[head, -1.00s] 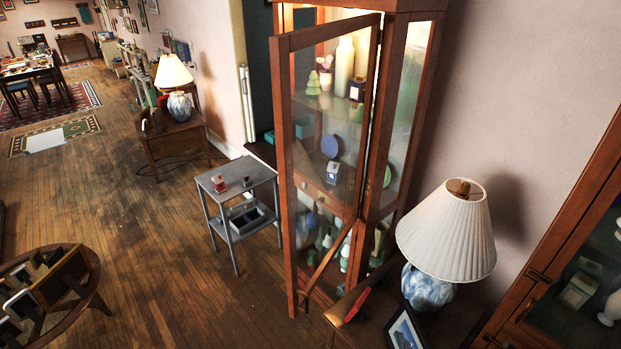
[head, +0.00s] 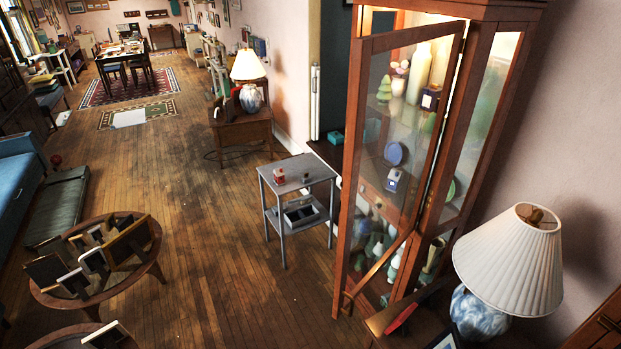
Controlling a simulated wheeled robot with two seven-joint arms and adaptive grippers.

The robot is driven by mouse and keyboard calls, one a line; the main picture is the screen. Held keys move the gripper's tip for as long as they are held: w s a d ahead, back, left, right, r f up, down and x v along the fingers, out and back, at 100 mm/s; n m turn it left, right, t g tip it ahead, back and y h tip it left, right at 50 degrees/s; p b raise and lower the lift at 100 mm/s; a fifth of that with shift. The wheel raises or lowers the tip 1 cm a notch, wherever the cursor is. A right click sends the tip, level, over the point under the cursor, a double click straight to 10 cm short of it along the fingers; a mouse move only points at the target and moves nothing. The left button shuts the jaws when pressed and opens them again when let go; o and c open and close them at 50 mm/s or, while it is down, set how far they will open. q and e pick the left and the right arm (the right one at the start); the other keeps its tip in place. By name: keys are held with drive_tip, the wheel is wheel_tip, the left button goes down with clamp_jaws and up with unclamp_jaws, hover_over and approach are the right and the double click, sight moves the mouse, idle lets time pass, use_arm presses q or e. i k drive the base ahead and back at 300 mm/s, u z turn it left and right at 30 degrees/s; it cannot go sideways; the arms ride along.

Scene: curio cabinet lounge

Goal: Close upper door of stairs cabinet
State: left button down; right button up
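A tall wooden cabinet with glass panes (head: 468,125) stands against the right wall, lit inside. Its wood-framed glass door (head: 356,180) stands open, swung out toward the room. Through the glass I see shelves with a pale vase (head: 419,72), a green tree figure (head: 385,89), a blue round plate (head: 395,153) and several small vases lower down. I cannot tell whether this is the cabinet the task names. Neither of my grippers shows in the head view.
A white-shaded lamp (head: 510,262) stands on a side table in front of the cabinet, at right. A small grey two-tier table (head: 298,186) stands left of the open door. A round table with frames (head: 152,252) is at left. Wooden floor (head: 225,255) between them is clear.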

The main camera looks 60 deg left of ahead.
sight(364, 48)
drive_tip(key=u, duration=1.5)
drive_tip(key=i, duration=1)
